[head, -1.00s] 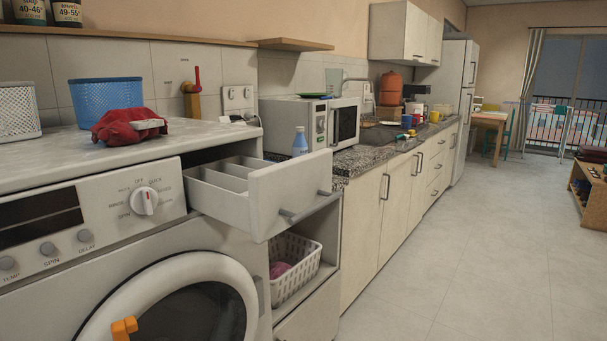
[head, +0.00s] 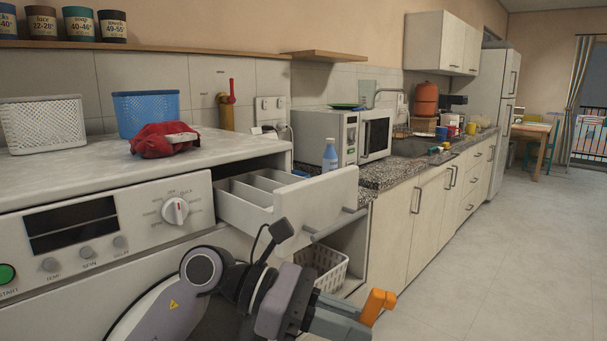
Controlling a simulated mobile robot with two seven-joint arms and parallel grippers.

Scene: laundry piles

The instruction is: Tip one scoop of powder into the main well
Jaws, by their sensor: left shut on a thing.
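The detergent drawer (head: 325,199) of the washing machine (head: 110,215) is pulled out. Its inside (head: 262,184) is split by dividers into wells, and I see no powder in them. My left gripper (head: 366,311) is in front of and below the drawer, at the lower middle. It is shut on an orange thing (head: 377,305), which may be the scoop. Its bowl and any powder in it cannot be made out. My right gripper is not in view.
A blue bottle (head: 330,156) stands behind the drawer. A laundry basket (head: 325,265) sits below it. Floor at right is clear.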

